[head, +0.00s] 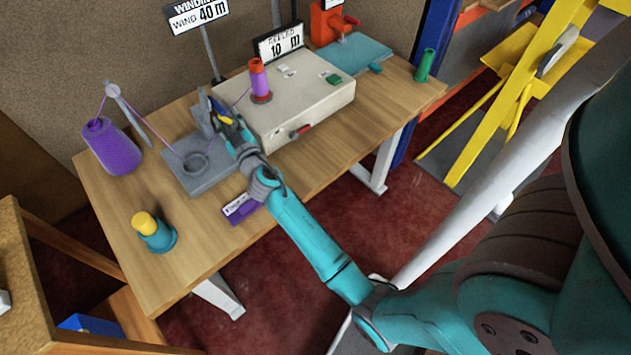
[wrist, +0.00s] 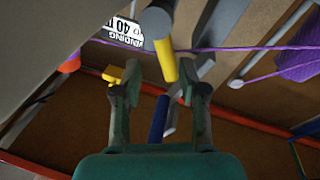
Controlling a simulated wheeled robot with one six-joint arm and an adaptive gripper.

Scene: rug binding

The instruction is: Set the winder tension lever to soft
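The winder's grey base (head: 203,180) with a ring on it stands at the table's left-centre, with a grey upright part behind. My gripper (head: 226,119) is at this upright part, where small blue and yellow pieces show by the fingertips. In the wrist view my gripper (wrist: 160,85) is open, its two fingers apart. A yellow rod piece (wrist: 166,62) under a grey cylinder (wrist: 157,22) and a blue rod piece (wrist: 158,118) show in line with the gap. I cannot tell which piece is the tension lever, its setting, or whether a finger touches it.
A purple yarn cone (head: 108,147) feeds a thread past the winder. A cream machine box (head: 300,105) with an orange-purple spool (head: 259,80) stands close on the right. A yellow-topped teal pot (head: 153,233) and a purple labelled block (head: 243,210) are nearer. The table front-right is clear.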

